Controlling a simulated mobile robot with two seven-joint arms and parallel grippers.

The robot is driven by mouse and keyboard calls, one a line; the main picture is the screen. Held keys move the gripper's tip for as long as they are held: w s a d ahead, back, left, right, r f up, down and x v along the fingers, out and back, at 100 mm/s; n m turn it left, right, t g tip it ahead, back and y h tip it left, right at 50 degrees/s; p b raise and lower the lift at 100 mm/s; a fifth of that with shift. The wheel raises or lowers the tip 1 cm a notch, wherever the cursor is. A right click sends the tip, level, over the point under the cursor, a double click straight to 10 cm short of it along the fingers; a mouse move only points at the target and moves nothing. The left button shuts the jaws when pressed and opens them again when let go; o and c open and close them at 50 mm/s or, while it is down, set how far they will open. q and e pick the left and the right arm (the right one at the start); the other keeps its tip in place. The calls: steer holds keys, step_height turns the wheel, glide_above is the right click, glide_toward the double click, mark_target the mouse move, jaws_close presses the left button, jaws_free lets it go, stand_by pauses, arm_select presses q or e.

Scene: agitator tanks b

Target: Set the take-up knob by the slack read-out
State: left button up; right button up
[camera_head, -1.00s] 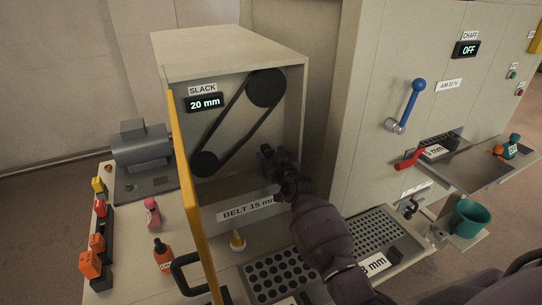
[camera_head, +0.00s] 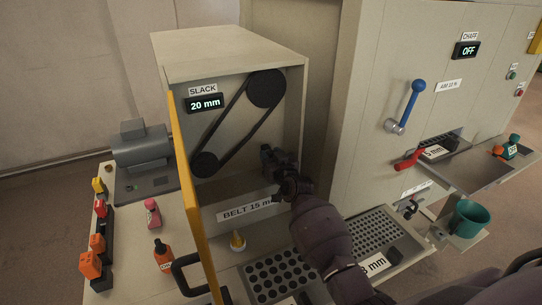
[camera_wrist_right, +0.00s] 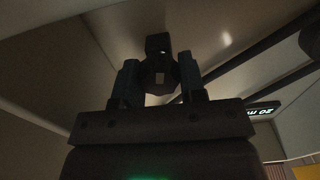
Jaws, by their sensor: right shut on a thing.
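The slack read-out (camera_head: 204,103) on the back panel of the belt housing shows 20 mm. It also shows at the right edge of the right wrist view (camera_wrist_right: 262,111). My right gripper (camera_head: 272,163) reaches into the housing below the upper pulley. In the right wrist view my right gripper (camera_wrist_right: 159,80) is shut with its two fingers on either side of a dark round knob (camera_wrist_right: 159,72), the take-up knob. In the head view the gripper largely hides the knob. My left gripper is not in view.
The black belt (camera_head: 233,128) runs over two pulleys beside my right gripper. The open yellow door (camera_head: 194,205) stands at the housing's left. A label "BELT 15 mm" (camera_head: 245,211) is below. Perforated trays (camera_head: 280,275) lie in front.

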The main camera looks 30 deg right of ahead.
steer(key=m+p, duration=0.1)
steer(key=m, duration=0.2)
steer(key=shift+m, duration=0.3)
steer(key=shift+d+m, duration=0.1)
steer(key=shift+m, duration=1.8)
steer(key=o, duration=0.9)
steer(key=shift+s, duration=0.1)
steer(key=s, duration=1)
steer(key=shift+s+a, duration=0.3)
steer(key=shift+a, duration=0.05)
steer(key=shift+s+f, duration=0.1)
